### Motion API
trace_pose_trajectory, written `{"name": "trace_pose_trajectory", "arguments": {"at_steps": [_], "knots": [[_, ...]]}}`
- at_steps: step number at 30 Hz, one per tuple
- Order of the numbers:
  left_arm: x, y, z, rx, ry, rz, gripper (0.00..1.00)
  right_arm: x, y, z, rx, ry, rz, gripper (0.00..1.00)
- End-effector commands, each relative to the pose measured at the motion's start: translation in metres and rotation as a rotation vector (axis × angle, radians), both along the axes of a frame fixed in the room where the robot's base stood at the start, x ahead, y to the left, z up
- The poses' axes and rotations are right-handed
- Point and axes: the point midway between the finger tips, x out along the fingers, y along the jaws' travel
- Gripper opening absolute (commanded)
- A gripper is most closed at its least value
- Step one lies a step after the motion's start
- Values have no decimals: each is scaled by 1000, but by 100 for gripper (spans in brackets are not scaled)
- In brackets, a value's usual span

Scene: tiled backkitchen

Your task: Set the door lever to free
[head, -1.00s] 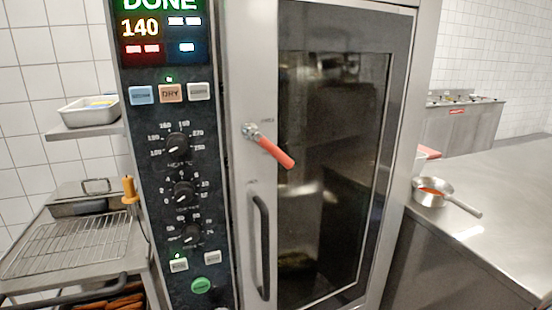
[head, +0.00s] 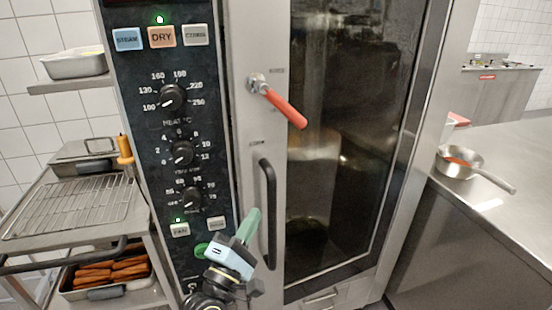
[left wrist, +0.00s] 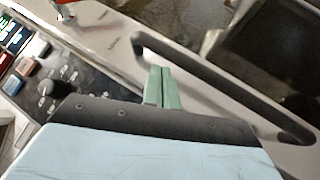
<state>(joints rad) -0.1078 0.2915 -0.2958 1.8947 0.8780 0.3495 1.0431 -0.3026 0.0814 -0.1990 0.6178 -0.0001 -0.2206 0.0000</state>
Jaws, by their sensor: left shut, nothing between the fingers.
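The door lever (head: 284,106) has a red handle on a metal pivot at the upper left of the oven door. It slants down to the right. Part of it shows at the top left of the left wrist view (left wrist: 65,12). My left gripper (head: 253,219) is in front of the oven, below the lever and beside the black door handle (head: 268,212). Its green fingers (left wrist: 161,86) are shut with nothing between them. In the left wrist view, the fingertips appear close to the black handle; I cannot tell whether they touch. My right gripper is not in view.
The control panel (head: 149,124) with knobs and buttons is left of the door. A rack (head: 75,208) and a tray of sausage-like food (head: 112,271) stand further left. A steel counter (head: 510,175) with a saucepan (head: 458,165) is at right.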

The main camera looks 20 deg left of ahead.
Motion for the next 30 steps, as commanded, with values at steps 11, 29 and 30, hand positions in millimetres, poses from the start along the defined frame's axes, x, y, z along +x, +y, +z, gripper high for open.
{"name": "trace_pose_trajectory", "arguments": {"at_steps": [11,29,30], "knots": [[-19,2,102,-332,-189,-125,0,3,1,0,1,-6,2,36],[62,-20,172,-330,-186,-124,0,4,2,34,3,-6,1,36],[63,-22,174,-329,-185,-124,0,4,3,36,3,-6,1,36]]}}
